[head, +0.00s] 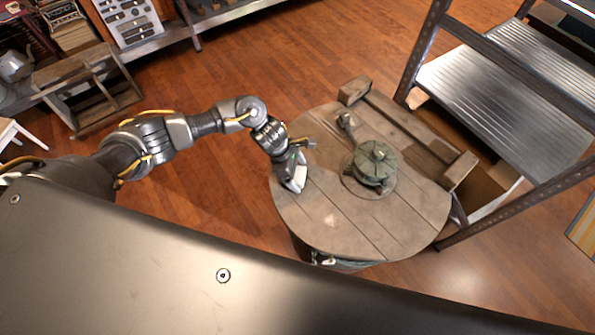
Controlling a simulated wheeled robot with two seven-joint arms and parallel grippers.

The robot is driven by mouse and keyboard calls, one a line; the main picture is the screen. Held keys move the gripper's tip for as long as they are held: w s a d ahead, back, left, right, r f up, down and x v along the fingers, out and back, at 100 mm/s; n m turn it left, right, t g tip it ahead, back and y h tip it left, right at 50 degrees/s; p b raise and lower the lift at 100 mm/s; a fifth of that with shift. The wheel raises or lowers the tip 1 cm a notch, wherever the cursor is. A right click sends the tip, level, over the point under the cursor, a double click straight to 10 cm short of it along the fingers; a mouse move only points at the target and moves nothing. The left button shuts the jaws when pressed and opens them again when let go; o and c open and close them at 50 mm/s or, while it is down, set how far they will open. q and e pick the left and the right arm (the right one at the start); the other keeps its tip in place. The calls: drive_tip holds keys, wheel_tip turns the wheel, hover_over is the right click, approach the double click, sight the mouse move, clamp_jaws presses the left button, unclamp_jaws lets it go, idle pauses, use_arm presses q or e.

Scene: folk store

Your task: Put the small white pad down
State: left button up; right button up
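My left gripper (293,173) is over the left edge of a round wooden table (345,228), pointing down towards its top. A pale grey-white surface shows at the gripper's end. I cannot tell whether this is the small white pad or part of the gripper itself. The fingertips are too small and too covered to show whether they are open or shut. No separate white pad can be made out lying on the table. My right gripper is not in view.
A green lidded pot-like object (375,164) stands right of centre on the table, with a small metal item (346,121) behind it. A wooden beam (405,125) runs along the back right. Metal steps (505,85) stand at right. The table's front left is clear.

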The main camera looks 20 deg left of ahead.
use_arm(q)
drive_tip(key=shift+r, duration=0.25)
drive_tip(key=v, duration=1.2)
drive_tip(key=shift+b, duration=0.45)
drive_tip(key=shift+f, duration=0.1)
